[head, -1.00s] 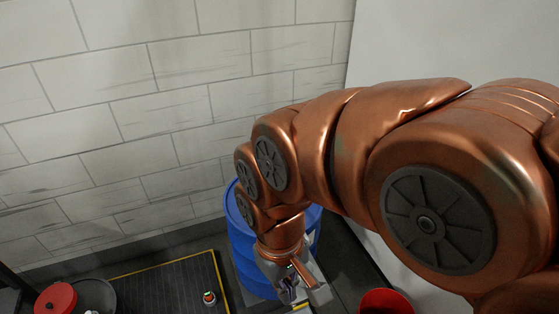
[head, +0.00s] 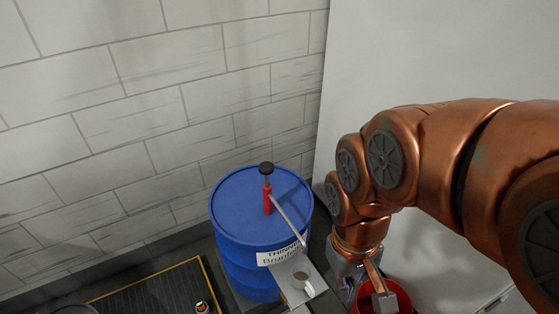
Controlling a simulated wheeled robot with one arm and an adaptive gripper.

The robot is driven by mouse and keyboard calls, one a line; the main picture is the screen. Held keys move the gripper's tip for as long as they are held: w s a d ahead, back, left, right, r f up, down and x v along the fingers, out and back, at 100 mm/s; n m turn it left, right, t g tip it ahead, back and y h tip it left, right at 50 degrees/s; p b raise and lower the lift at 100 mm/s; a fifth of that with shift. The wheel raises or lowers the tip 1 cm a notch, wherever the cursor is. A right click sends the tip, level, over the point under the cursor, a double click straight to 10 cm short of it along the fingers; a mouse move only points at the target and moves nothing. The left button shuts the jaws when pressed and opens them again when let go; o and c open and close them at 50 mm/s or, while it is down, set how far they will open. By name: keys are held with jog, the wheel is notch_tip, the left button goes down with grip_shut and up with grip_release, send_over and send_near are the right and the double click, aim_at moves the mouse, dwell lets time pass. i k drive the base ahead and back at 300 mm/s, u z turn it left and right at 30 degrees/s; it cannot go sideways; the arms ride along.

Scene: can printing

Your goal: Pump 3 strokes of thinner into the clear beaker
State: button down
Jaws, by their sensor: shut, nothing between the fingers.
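The blue thinner drum (head: 229,193) stands against the wall, with a label reading "THINNER" on its front. On its lid is a red hand pump (head: 267,203) with a black knob (head: 266,168) on top. A thin metal spout (head: 290,222) slopes from the pump to the front right. Its end is above and behind a small pale beaker (head: 302,281) on a grey plate at the drum's front. I cannot tell what is in the beaker. My gripper (head: 384,303) is shut and empty, to the right of the drum and beaker, pointing down.
A red bucket (head: 402,296) is beneath and beside my gripper. A dark mat with a yellow edge (head: 150,286) lies left of the drum, with a small object (head: 202,307) on it. A pale panel (head: 430,50) rises behind my arm.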

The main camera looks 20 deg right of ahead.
aim_at(267, 169)
jog(key=z, duration=0.05)
jog(key=k, duration=0.65)
jog(key=u, duration=1.1)
jog(key=i, duration=0.5)
jog(key=u, duration=0.05)
